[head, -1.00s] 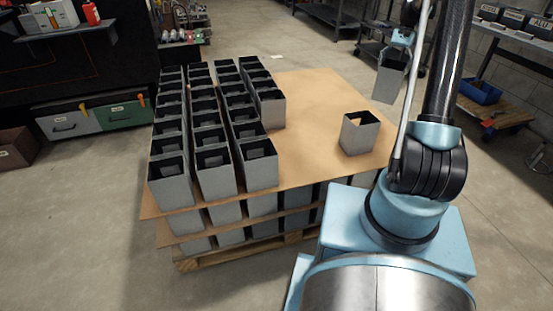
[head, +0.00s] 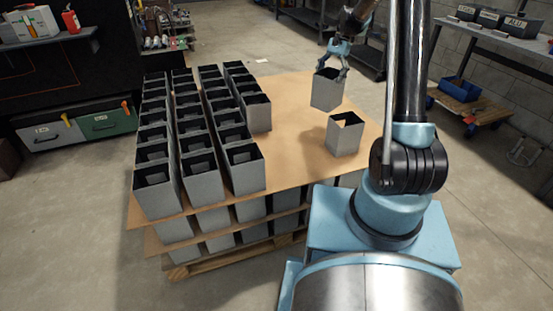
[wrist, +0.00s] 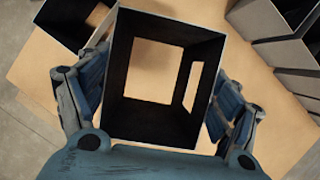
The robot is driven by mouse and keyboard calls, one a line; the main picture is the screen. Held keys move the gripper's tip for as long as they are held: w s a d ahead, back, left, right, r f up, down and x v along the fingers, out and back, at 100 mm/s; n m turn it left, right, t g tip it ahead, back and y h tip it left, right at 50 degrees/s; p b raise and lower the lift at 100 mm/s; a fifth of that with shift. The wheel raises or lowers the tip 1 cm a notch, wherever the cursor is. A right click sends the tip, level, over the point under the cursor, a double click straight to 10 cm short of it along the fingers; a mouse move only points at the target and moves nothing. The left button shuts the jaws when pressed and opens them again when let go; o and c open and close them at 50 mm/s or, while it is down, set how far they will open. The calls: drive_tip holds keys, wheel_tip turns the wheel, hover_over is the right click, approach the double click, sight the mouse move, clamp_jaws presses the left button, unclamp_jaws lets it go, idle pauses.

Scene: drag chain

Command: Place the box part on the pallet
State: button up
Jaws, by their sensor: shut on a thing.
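My gripper (head: 335,56) is shut on a grey, open-topped box part (head: 326,92). In the head view it holds the part upright over the far right area of the pallet's brown sheet (head: 295,135). I cannot tell whether the part touches the sheet. In the wrist view the held box part (wrist: 168,88) is between the two blue fingers of my gripper (wrist: 160,110), and the brown surface shows through it. Another box part (head: 345,138) stands alone on the sheet, nearer and a little to the right.
Rows of several box parts (head: 205,180) fill the left of the sheet, with more layers below on a wooden pallet (head: 185,270). The sheet between the rows and the lone part is bare. A cart with a blue bin (head: 460,90) stands at right.

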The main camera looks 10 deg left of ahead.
drive_tip(key=s+a+f+m+t+y, duration=0.1)
drive_tip(key=s+a+f+m, duration=0.15)
drive_tip(key=s+a, duration=0.85)
drive_tip(key=s+a+f+m+t+y, duration=0.1)
drive_tip(key=s+a+m, duration=0.2)
drive_tip(key=s+a, duration=0.8)
wheel_tip(320, 180, down, 10)
drive_tip(key=shift+w+a+r, duration=0.15)
drive_tip(key=shift+w+a, duration=0.3)
drive_tip(key=o, duration=1.9)
drive_tip(key=shift+o, duration=0.2)
drive_tip(key=v, duration=1.2)
drive_tip(key=shift+w, duration=0.2)
